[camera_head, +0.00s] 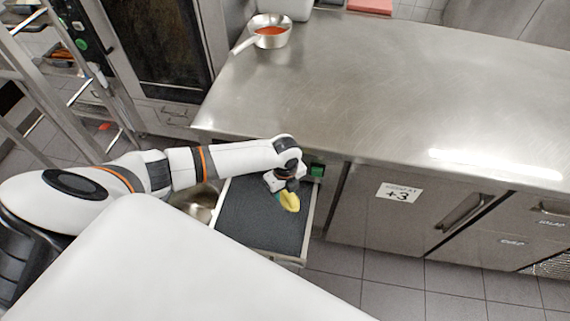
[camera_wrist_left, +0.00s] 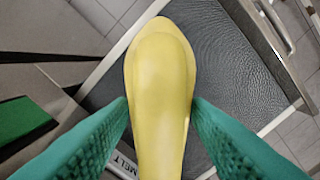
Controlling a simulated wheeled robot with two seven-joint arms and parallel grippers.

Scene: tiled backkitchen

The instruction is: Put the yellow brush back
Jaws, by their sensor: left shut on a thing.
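The yellow brush (camera_head: 289,202) hangs from my left gripper (camera_head: 281,190), over the dark-lined open drawer (camera_head: 247,228) under the counter. In the left wrist view the yellow brush (camera_wrist_left: 160,80) lies between the two green fingers (camera_wrist_left: 160,125), which are shut on it. Its rounded yellow end points away from me. The dark textured drawer bottom (camera_wrist_left: 238,85) shows behind it. I cannot tell how far above the drawer bottom the brush is. My right gripper is not in view.
A steel counter (camera_head: 390,110) runs above the drawer. A pan with red contents (camera_head: 270,36) stands at its back left. A closed cabinet door labelled +3 (camera_head: 400,215) is right of the drawer. A metal rack (camera_head: 50,70) stands at the left. Tiled floor (camera_head: 350,262) is free in front.

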